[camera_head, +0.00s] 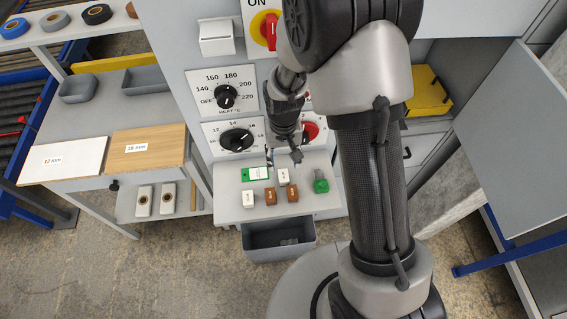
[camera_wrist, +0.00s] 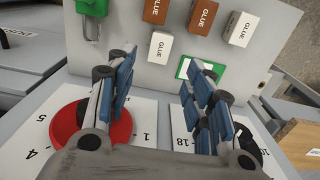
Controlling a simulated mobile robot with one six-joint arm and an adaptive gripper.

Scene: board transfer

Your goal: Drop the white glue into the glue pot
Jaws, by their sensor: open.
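Two white glue blocks lie on the light grey shelf (camera_head: 232,211). One white glue block (camera_head: 283,176) is nearer the dial panel; in the wrist view it (camera_wrist: 160,46) appears just beyond and between my fingertips. The other white glue block (camera_head: 248,198) lies at the front left and also shows in the wrist view (camera_wrist: 240,28). My gripper (camera_head: 297,155) is open and empty above the back of the shelf; both blue-padded fingers show in the wrist view (camera_wrist: 158,75). I cannot identify the glue pot with certainty.
Two brown glue blocks (camera_head: 270,195) (camera_head: 292,192), a green card (camera_head: 255,174) and a green-and-grey fitting (camera_head: 320,184) are also on the shelf. A dark grey bin (camera_head: 280,238) is below. The dial panel (camera_head: 205,90) rises behind; a side table (camera_head: 100,125) stands left.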

